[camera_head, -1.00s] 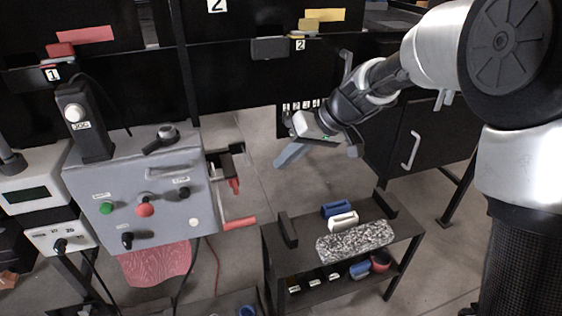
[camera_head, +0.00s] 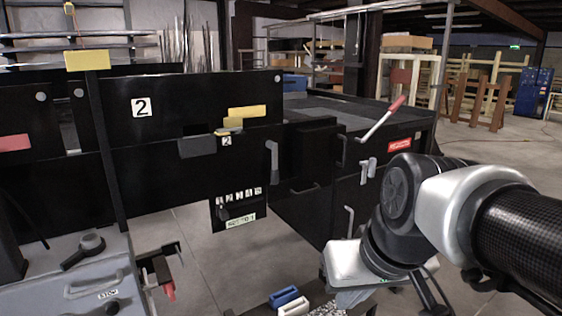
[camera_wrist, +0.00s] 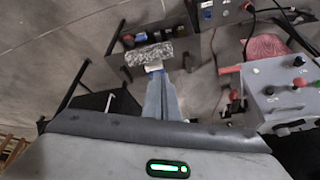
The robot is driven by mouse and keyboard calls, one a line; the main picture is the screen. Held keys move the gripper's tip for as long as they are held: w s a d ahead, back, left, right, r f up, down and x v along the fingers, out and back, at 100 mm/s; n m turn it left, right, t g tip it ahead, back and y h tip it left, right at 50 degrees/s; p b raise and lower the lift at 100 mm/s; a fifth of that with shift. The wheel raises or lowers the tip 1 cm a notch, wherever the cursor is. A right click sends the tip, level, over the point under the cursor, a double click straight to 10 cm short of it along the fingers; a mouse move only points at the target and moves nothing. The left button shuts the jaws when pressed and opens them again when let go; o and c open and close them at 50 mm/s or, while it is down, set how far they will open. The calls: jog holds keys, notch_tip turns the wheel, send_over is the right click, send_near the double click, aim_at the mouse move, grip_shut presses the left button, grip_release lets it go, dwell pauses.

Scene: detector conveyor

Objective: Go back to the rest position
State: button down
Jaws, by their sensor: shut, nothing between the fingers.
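My gripper (camera_wrist: 163,95) is shut and empty in the wrist view, its fingers together and pointing toward the low dark cart (camera_wrist: 187,48). In the head view my arm comes in from the right. My gripper (camera_head: 350,299) is at the bottom edge there, pointing down, with its fingertips partly cut off by the frame. Nothing hangs from it.
The grey control box (camera_head: 70,287) stands left. The black cabinet (camera_head: 310,200) with a red-handled lever (camera_head: 381,118) stands behind my arm. Open floor lies between.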

jog(key=s+d+m+t+h+p, duration=0.1)
jog(key=s+d, duration=0.3)
notch_tip(320, 180, up, 22)
jog(key=p, duration=2.1)
jog(key=shift+p, duration=0.4)
jog(key=shift+s+a, duration=0.1)
jog(key=shift+s, duration=0.05)
